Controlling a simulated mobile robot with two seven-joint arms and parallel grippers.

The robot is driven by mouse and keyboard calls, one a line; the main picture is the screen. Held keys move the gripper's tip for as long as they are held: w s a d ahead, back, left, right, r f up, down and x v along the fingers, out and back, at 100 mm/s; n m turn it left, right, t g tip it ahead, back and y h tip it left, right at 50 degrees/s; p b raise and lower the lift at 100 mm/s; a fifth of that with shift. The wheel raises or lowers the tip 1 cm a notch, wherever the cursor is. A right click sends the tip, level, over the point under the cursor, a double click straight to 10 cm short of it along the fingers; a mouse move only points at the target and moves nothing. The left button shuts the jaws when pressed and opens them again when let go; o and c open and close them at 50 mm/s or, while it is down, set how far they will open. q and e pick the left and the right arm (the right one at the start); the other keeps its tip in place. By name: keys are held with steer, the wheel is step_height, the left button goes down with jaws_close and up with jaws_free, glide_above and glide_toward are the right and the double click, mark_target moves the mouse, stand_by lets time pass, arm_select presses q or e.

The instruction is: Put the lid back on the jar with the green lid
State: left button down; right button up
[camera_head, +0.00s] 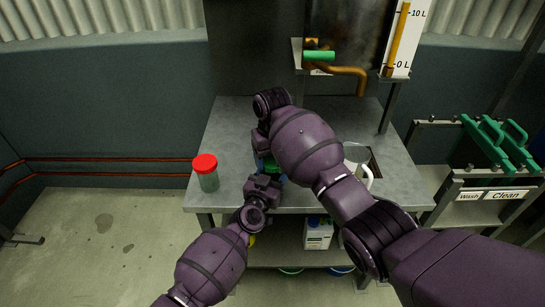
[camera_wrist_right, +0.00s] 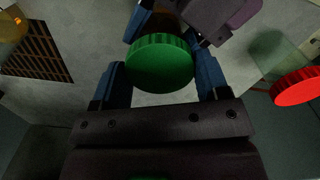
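The green lid (camera_wrist_right: 160,63) lies between the two blue fingers of my right gripper (camera_wrist_right: 163,78), which touch its rim on both sides. In the head view only a bit of green (camera_head: 270,163) shows, below my right wrist. My left gripper (camera_head: 265,182) is at the same spot from the front; its blue fingers show behind the lid at the top of the wrist view. The jar under the lid is hidden by the lid and both grippers, so I cannot tell whether the left fingers hold it or how the lid sits on it.
A jar with a red lid (camera_head: 206,171) stands at the left edge of the grey table (camera_head: 228,130). A clear jug (camera_head: 357,158) stands at the right by a dark grate. A pipe with a green handle (camera_head: 318,56) hangs at the back. A white bottle (camera_head: 318,232) is on the lower shelf.

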steer(key=c, duration=0.5)
steer(key=o, duration=1.1)
steer(key=shift+r, duration=0.15)
step_height(320, 180, up, 12)
arm_select(q)
steer(key=shift+c, duration=1.2)
jaws_free()
